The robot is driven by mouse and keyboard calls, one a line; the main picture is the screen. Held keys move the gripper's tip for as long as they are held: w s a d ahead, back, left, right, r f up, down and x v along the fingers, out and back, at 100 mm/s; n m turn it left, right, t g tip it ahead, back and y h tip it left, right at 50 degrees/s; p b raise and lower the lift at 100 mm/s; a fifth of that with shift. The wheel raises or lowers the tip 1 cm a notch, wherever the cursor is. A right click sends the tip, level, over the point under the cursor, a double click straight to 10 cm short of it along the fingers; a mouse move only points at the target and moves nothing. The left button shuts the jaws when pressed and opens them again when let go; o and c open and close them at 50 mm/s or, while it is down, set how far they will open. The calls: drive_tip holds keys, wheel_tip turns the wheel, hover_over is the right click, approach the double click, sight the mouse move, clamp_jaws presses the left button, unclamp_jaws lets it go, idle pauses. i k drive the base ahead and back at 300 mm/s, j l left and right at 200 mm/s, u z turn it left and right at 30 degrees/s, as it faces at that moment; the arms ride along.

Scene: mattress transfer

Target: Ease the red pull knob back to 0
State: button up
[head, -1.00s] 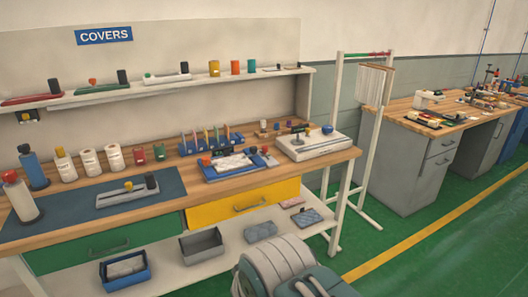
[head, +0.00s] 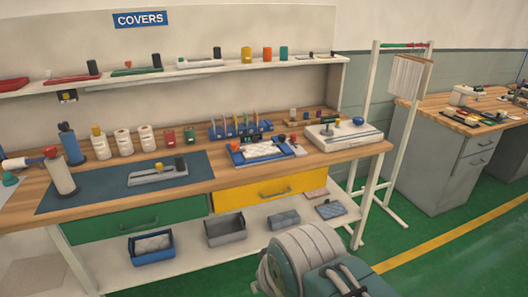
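Several small red parts show on the bench, too small to tell which is the pull knob. One red knob (head: 235,146) is at the left end of a blue tray device (head: 262,159) that holds white material and has a small dark display behind it. Another red cap (head: 50,152) tops a pale cylinder (head: 61,178) at the bench's left end. A third small red knob (head: 293,138) is near the tray's right side. No scale or 0 mark is readable. My gripper is not visible; only my own grey and teal body parts show at the bottom.
The wooden bench (head: 340,155) has a yellow drawer (head: 240,197), a green drawer (head: 100,228) and a lower shelf with bins. A white scale-like device (head: 345,136) stands at its right end. A white rack (head: 366,120) stands beyond. Green floor lies clear at right.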

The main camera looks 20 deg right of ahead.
sight(293, 137)
drive_tip(key=i+l+z, duration=0.15)
drive_tip(key=i+l, duration=2)
